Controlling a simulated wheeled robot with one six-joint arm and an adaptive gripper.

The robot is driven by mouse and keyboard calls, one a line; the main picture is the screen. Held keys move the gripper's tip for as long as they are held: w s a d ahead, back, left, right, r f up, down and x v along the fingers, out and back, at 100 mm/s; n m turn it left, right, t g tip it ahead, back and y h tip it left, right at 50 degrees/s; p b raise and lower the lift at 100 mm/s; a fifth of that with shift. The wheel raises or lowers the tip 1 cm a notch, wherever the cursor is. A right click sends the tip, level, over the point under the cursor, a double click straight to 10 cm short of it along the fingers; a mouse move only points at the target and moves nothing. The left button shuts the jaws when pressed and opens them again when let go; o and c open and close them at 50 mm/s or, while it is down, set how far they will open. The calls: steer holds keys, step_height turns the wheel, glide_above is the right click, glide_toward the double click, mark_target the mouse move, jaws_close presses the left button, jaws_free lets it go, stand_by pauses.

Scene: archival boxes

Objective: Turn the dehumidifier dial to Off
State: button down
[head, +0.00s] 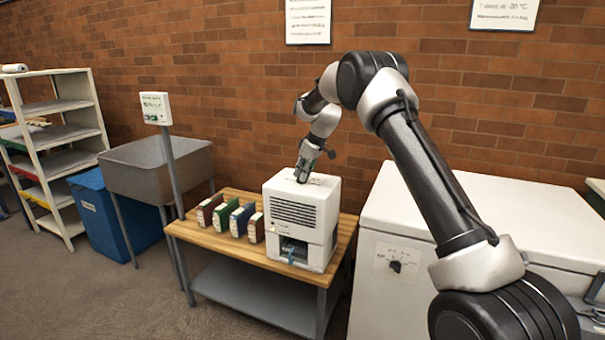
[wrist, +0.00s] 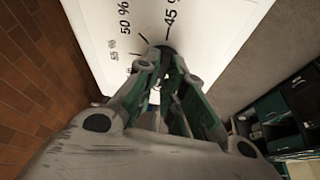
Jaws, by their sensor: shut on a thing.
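The dehumidifier (head: 303,216) is a white box with a dark grille and an open lower front, standing at the right end of a wooden-topped table. In the wrist view its white top panel (wrist: 215,22) carries printed marks such as 50 % and 45 %, with short tick lines. My gripper (head: 303,178) reaches down onto this top from above. In the wrist view my gripper (wrist: 165,62) has its fingertips close together on the dark dial (wrist: 163,48), shut on it. The fingers cover most of the dial, so its pointer and any Off mark cannot be made out.
Several coloured boxes (head: 240,219) stand left of the dehumidifier on the table (head: 190,229). A white chest freezer (head: 480,225) with its own dial (head: 396,266) stands to the right. A grey sink (head: 158,165), a signpost (head: 156,108) and a blue bin (head: 100,210) are left.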

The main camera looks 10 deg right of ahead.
steer(key=shift+f+n+g, duration=0.2)
steer(key=shift+n+g, duration=0.1)
steer(key=shift+n, duration=0.6)
steer(key=c, duration=1.5)
jaws_free()
steer(key=shift+f, duration=0.1)
steer(key=shift+r, duration=0.2)
steer(key=shift+d+r, duration=0.15)
steer(key=shift+r, duration=0.15)
steer(key=v, duration=1.1)
steer(key=shift+s+d, duration=0.1)
steer(key=shift+d, duration=0.05)
